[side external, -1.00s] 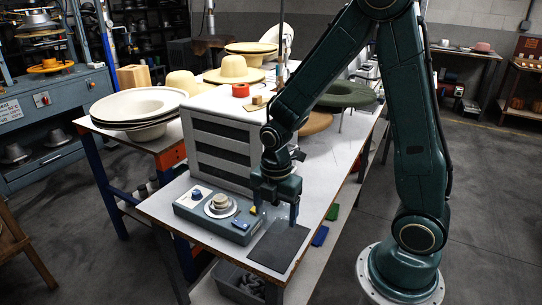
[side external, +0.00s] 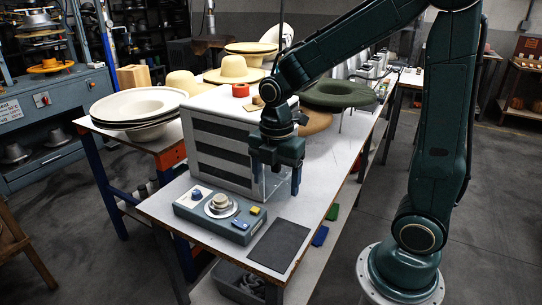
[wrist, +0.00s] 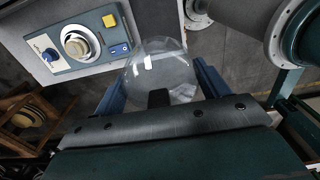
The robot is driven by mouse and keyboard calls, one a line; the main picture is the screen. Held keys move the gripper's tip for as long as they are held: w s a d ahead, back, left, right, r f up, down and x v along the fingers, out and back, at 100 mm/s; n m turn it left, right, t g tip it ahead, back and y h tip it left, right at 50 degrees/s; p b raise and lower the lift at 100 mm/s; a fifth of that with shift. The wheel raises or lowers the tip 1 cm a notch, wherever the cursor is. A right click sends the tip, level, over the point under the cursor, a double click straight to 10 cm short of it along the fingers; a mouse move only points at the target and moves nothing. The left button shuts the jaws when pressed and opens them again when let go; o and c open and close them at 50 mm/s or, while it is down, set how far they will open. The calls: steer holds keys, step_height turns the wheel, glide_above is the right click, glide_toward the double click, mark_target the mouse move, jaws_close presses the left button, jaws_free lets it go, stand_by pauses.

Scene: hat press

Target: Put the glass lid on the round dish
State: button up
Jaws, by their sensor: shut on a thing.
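My gripper (side external: 276,184) is above the bench, between the slatted grey cabinet and the bench's right edge. It also shows in the wrist view (wrist: 160,86), with its two blue fingers shut on the clear glass lid (wrist: 152,60). The lid is round and see-through, with a dark knob (wrist: 158,97) between the fingers. In the side view the lid is only a faint clear shape below my gripper.
A control box (side external: 220,210) with a round dial and coloured buttons sits on the bench, left of my gripper. A bare dark mat (side external: 280,245) lies near the front edge. The slatted grey cabinet (side external: 220,150) stands close behind. Hats and wide brims (side external: 140,106) are farther back.

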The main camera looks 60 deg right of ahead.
stand_by(0.4)
steer(key=w+d+f, duration=0.1)
steer(key=w+f, duration=0.1)
steer(key=w, duration=0.8)
glide_above(220, 197)
step_height(220, 197, down, 5)
steer(key=shift+f, duration=0.25)
steer(key=shift+f, duration=2.95)
steer(key=shift+f, duration=0.2)
stand_by(0.3)
steer(key=o, duration=1.1)
